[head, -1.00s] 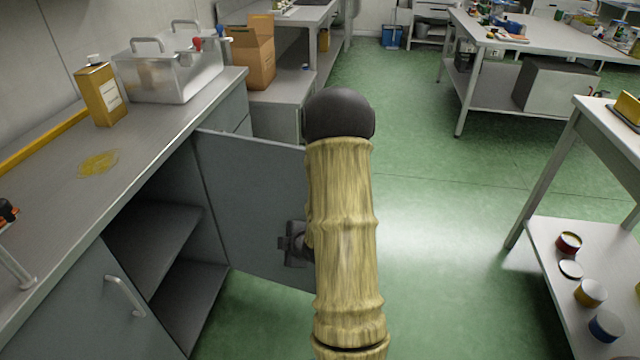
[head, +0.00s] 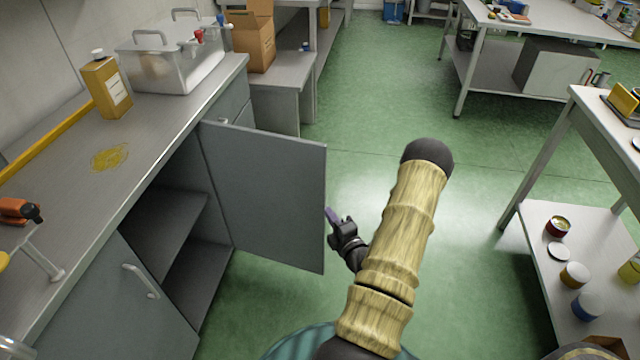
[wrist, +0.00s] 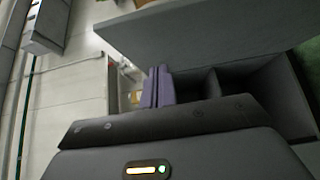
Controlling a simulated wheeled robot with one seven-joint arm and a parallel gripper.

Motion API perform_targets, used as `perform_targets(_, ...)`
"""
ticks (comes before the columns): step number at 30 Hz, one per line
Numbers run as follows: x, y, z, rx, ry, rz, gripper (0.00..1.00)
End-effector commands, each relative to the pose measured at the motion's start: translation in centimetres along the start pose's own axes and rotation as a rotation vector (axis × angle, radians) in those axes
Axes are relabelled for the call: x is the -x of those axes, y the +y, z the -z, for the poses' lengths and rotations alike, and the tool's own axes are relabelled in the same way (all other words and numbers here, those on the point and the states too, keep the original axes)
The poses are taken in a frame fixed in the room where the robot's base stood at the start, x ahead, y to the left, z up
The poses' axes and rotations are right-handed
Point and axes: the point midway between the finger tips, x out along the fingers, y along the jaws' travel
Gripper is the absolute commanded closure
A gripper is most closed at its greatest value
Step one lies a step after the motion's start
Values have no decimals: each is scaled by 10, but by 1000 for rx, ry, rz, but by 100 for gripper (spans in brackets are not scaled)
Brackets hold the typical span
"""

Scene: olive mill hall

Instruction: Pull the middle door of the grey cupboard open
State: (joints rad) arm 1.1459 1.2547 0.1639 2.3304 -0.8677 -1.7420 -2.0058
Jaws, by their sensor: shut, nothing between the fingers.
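The grey cupboard stands under the counter at the left in the head view. Its middle door (head: 268,195) is swung wide open, sticking out over the green floor, and the shelf (head: 160,235) inside shows. My gripper (head: 330,213) is shut and empty, just right of the door's free edge; I cannot tell whether it touches the door. In the wrist view my gripper's purple fingers (wrist: 158,87) are together, with the open door (wrist: 220,30) above them and the dark compartment (wrist: 235,90) behind. The door's handle is hidden.
A nearer closed door with a bar handle (head: 141,281) is at the left. The counter holds a yellow tin (head: 106,88), a steel tank (head: 172,55) and a yellow spill (head: 110,157). A shelved table with cans (head: 574,275) stands at the right. Green floor between is clear.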

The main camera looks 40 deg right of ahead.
Motion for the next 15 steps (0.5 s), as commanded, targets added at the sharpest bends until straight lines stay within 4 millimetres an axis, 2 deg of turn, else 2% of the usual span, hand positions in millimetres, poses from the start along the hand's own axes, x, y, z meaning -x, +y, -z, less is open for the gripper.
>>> perform_targets(5, -12, 1, 1, 1, 3, -2, 100)
perform_targets(15, -67, 1, 0, 0, 1, -3, 100)
